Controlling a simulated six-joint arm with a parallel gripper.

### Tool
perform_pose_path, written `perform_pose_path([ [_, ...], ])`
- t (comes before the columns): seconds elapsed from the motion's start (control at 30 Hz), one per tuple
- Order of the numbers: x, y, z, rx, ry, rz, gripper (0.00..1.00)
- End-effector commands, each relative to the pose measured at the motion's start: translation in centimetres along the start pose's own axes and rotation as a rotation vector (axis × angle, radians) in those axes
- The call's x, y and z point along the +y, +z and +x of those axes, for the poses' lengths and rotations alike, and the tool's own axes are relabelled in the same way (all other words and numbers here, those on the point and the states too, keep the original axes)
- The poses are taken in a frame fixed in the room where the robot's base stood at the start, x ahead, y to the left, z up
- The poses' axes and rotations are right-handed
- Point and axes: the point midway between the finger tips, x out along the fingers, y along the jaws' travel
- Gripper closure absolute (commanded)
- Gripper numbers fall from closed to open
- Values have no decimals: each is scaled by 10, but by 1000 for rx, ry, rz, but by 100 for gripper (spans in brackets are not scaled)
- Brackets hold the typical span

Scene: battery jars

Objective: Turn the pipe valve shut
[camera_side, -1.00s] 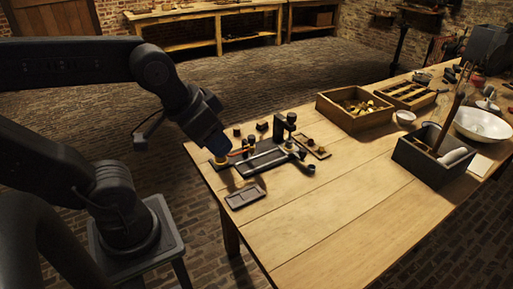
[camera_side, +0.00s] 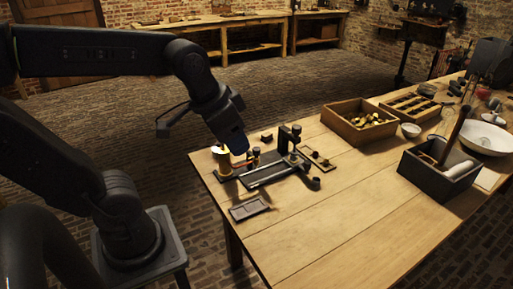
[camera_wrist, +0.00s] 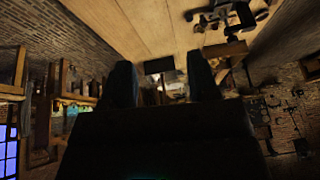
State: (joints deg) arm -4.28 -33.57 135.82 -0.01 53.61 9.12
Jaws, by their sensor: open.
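A dark fixture (camera_side: 272,172) with a pipe along it and a black upright post lies near the left end of the wooden table. A brass cylinder (camera_side: 224,163) stands upright at its left end. Which part is the valve handle is too small to tell. My gripper (camera_side: 238,150) is above the fixture, just right of the brass cylinder, tilted downward. Its fingertips are hard to see there. In the wrist view my gripper (camera_wrist: 162,88) shows two dark fingers apart, with nothing clearly held between them. The wrist view is dark.
A small dark tray (camera_side: 249,208) lies in front of the fixture. A wooden box with brass-coloured pieces (camera_side: 358,128), a dark box (camera_side: 437,172) and a white bowl (camera_side: 484,138) stand farther right. The table's front middle (camera_side: 320,225) is clear.

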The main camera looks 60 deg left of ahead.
Motion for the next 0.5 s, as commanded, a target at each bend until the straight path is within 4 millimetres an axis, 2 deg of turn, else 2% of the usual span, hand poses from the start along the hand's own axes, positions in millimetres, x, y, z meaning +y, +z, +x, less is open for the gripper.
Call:
perform_pose_path([
  [0.03,-12,-16,6,-40,-8,29,45],
  [0.2,-60,-64,31,-157,-5,166,45],
  [0.4,-129,-101,78,-284,49,317,45],
  [0.5,-163,-110,104,-331,89,383,45],
])
